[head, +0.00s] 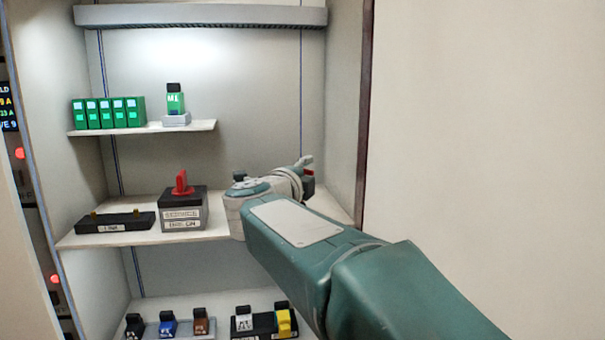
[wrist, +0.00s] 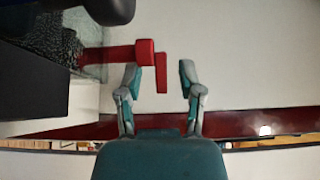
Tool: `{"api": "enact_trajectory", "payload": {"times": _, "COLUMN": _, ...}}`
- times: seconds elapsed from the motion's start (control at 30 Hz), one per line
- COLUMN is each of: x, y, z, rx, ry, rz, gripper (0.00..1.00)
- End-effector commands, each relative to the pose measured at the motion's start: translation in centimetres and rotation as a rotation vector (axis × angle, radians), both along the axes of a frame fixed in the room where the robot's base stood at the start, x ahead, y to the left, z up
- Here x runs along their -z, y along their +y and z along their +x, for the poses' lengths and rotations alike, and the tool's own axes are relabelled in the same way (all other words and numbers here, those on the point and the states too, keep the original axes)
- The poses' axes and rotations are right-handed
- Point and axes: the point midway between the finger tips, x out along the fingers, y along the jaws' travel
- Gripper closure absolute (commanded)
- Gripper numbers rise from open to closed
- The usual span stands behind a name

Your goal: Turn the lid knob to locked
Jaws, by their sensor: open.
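A red upright knob (head: 182,184) stands on a dark-topped, labelled box (head: 181,212) on the middle shelf, left of my arm. My gripper (head: 306,164) is at the right of that shelf, apart from this box. In the wrist view my gripper (wrist: 158,75) is open. A red handle-like part (wrist: 145,52) shows beyond the fingers there, with a narrow red piece between the fingertips in the picture. I cannot tell whether they touch. A small red bit (head: 309,172) also shows beside my gripper in the head view. My arm hides much of that area; which red part is the lid knob is unclear.
A black strip (head: 115,223) lies left of the box. Green blocks (head: 108,113) and a green device (head: 175,103) stand on the upper shelf (head: 190,127). Coloured devices (head: 168,323) fill the lower shelf. The cabinet's right wall (head: 343,110) is close to my gripper.

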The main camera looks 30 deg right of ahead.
Motion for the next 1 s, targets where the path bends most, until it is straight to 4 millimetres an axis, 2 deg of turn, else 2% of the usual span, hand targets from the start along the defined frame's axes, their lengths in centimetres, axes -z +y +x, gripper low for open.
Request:
{"api": "enact_trajectory", "payload": {"times": 0.13, "x": 0.02, "y": -0.33, "z": -0.04, "rx": 0.002, "ry": -0.001, "rz": 0.002, "gripper": 0.51}}
{"api": "enact_trajectory", "payload": {"times": 0.23, "x": 0.0, "y": -0.57, "z": -0.05, "rx": 0.001, "ry": -0.001, "rz": 0.003, "gripper": 0.96}}
{"api": "enact_trajectory", "payload": {"times": 0.27, "x": -0.02, "y": -0.62, "z": -0.06, "rx": 0.002, "ry": -0.002, "rz": 0.003, "gripper": 1.0}}
{"api": "enact_trajectory", "payload": {"times": 1.0, "x": 0.14, "y": -0.57, "z": -0.15, "rx": 0.018, "ry": 0.002, "rz": 0.004, "gripper": 1.0}}
